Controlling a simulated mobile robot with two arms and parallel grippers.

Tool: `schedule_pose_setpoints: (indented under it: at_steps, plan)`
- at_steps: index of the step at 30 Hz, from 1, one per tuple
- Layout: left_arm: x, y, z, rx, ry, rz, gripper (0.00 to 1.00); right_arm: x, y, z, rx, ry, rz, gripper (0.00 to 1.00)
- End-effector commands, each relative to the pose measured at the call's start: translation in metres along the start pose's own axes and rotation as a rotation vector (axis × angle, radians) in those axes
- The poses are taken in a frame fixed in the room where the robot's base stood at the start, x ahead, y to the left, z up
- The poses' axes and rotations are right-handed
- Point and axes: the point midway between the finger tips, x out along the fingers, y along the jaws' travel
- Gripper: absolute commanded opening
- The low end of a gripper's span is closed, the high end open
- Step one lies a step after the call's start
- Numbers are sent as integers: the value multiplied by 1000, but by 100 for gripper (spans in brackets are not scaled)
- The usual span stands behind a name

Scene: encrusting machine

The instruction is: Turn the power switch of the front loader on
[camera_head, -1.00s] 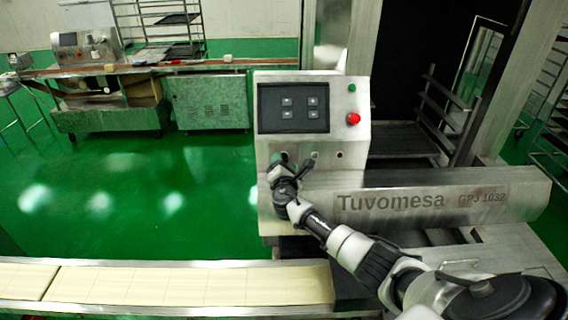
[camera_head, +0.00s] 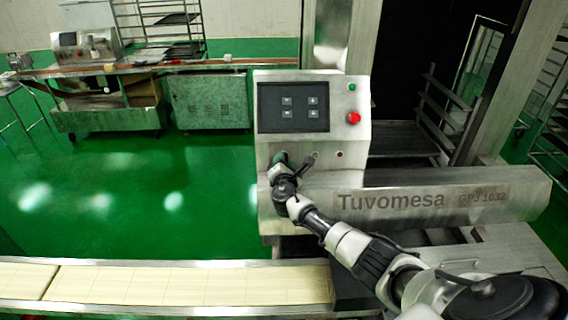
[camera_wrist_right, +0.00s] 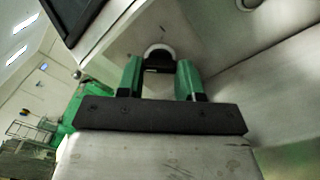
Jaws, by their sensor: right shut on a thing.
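The front loader (camera_head: 265,95) is a grey metal machine with a sloped control panel in the middle of the head view. Its power switch (camera_wrist_right: 158,52), a dark knob in a pale ring, shows in the right wrist view between green fingers. My right gripper (camera_wrist_right: 160,80) is shut on this switch. In the head view, my right gripper (camera_head: 281,160) is at the lower left of the panel and hides the switch. My left gripper is in neither view.
A dark screen (camera_head: 293,107) sits on the panel, with a green button (camera_head: 352,86) and a red button (camera_head: 353,118) to its right. A small round fitting (camera_head: 339,154) is right of my gripper. A pale conveyor belt (camera_head: 180,285) runs along the front left.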

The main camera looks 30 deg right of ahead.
Motion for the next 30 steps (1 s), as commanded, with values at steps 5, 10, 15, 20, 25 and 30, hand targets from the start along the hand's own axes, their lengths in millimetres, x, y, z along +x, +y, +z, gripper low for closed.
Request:
schedule_pose_setpoints:
  at_steps: [5,10,15,20,25,30]
  plan:
    - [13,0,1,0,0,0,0,0,-3,-3,65,0,1,12]
    - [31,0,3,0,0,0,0,0,-4,-4,181,-1,1,12]
    - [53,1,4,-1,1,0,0,0,-5,-5,335,0,1,12]
    - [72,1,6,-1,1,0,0,0,-5,-5,488,0,1,12]
    - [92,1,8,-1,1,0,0,0,-4,-5,650,1,1,12]
    - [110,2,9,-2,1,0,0,0,-4,-5,812,1,1,12]
